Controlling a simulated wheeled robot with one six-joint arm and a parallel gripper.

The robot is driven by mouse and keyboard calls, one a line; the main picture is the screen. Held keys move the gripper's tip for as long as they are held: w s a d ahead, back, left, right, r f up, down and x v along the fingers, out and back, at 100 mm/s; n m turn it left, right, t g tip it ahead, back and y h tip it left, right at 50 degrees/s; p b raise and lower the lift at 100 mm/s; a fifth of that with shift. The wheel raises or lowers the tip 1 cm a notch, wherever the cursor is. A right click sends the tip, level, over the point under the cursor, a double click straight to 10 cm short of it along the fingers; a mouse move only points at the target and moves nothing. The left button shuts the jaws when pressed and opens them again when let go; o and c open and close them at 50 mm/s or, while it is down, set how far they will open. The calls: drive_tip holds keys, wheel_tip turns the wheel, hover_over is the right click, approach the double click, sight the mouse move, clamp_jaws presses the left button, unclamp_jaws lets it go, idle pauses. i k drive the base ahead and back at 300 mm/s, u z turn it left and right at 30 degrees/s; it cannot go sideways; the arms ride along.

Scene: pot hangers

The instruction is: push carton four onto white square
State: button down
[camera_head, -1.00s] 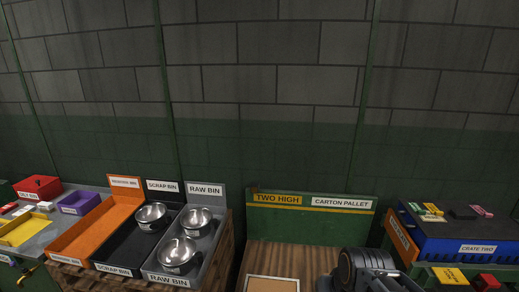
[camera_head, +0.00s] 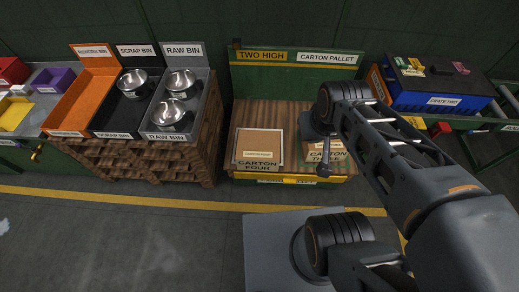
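Carton four (camera_head: 259,143) is a brown box with its name on its front face. It stands at the left front of the wooden carton pallet (camera_head: 300,112). A white outline (camera_head: 236,146) shows along its left, back and right sides; I cannot tell how exactly the box sits within it. Carton three (camera_head: 334,156) stands to its right, partly hidden by my arm.
A green backboard (camera_head: 296,80) marked "TWO HIGH" rises behind the pallet. The raw bin (camera_head: 178,103) with metal bowls stands left, on a wooden stand. A blue crate (camera_head: 440,95) stands right. Open floor (camera_head: 140,235) with a yellow line lies in front.

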sight(257, 150)
drive_tip(key=z, duration=2.25)
drive_tip(key=k, duration=1.4)
drive_tip(key=u, duration=2.25)
drive_tip(key=i, duration=0.5)
